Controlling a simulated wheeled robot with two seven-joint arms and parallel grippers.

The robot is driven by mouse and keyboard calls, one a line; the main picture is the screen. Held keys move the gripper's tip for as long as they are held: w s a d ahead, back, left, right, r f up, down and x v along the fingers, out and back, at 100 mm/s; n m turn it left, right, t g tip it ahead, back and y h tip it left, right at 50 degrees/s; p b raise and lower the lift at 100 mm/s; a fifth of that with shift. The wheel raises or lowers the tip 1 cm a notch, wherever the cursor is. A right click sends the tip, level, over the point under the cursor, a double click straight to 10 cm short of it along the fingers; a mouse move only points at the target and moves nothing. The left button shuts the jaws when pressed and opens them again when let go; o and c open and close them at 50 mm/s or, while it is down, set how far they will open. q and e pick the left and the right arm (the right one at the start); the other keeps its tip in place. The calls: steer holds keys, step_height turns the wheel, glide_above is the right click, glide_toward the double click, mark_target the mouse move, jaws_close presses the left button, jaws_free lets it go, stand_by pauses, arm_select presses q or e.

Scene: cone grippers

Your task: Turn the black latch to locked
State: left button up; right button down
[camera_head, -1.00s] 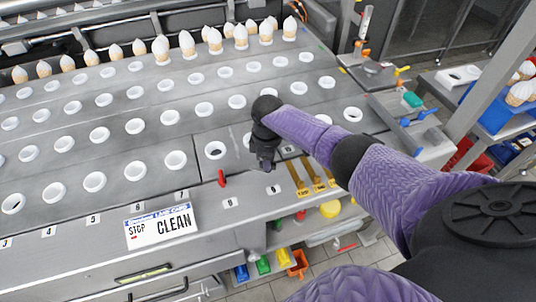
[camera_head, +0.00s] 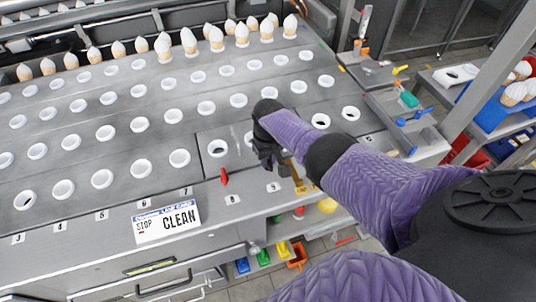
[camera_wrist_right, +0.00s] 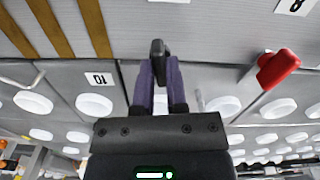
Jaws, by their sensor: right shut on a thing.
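The black latch (camera_wrist_right: 158,48) shows in the right wrist view as a small upright black piece at the tips of my purple fingers. My right gripper (camera_wrist_right: 160,75) is shut on it. In the head view my right gripper (camera_head: 268,160) is low over the front edge strip of the grey hole panel, and it hides the latch there. I cannot read a locked mark or the latch's exact angle. A red latch (camera_head: 224,177) stands to the left of the gripper; it also shows in the right wrist view (camera_wrist_right: 278,68). My left gripper is not in view.
The grey panel (camera_head: 95,158) has rows of white-rimmed holes, with cones along the back. Brass strips (camera_head: 300,183) lie just right of the gripper. Trays and a blue crate (camera_head: 490,112) stand at the right.

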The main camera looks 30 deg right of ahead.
steer(key=shift+r+m, duration=0.1)
steer(key=shift+m, duration=0.5)
steer(key=c, duration=0.8)
jaws_free()
steer(key=shift+o, duration=0.7)
step_height(320, 180, up, 10)
steer(key=p, duration=0.6)
steer(key=shift+p, duration=0.3)
